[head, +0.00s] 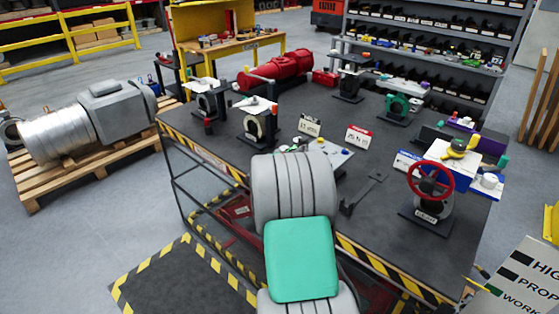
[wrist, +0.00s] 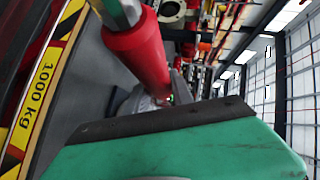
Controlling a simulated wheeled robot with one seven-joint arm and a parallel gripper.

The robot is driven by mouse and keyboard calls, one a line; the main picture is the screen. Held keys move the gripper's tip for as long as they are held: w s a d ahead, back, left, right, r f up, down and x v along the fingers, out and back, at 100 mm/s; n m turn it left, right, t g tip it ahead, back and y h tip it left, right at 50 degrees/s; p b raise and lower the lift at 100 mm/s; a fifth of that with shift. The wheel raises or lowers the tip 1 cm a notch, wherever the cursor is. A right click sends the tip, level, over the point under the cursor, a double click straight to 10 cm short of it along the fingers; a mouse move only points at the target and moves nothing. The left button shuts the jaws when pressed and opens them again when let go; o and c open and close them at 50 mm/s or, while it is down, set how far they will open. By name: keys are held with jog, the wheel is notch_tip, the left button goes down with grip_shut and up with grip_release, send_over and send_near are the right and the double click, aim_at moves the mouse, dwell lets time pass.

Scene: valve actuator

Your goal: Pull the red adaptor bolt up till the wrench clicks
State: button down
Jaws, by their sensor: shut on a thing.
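In the wrist view my gripper (wrist: 165,95) is partly hidden behind its own green body. It is shut around the lower end of a red cylindrical part (wrist: 140,52). A pale metal shaft with flat sides (wrist: 118,10) comes out of the part's other end and runs off the top of the picture. I cannot tell whether this is the adaptor bolt or a handle of the wrench. In the head view my arm hides the gripper and what it holds. A dark wrench-like tool (head: 363,193) lies on the workbench (head: 300,185) right of my arm.
A red handwheel valve (head: 430,190) stands on the right of the bench. In the wrist view a yellow-black "1000 kg" edge (wrist: 40,90) runs along the left.

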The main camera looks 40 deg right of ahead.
jog(key=shift+r+t+b, duration=0.2)
jog(key=shift+t+b, duration=0.1)
jog(key=shift+r, duration=0.1)
jog(key=shift+w+r+p, duration=0.15)
jog(key=shift+r+p, duration=0.15)
jog(key=shift+r, duration=0.55)
jog(key=shift+r+p, duration=0.45)
jog(key=shift+r, duration=1.05)
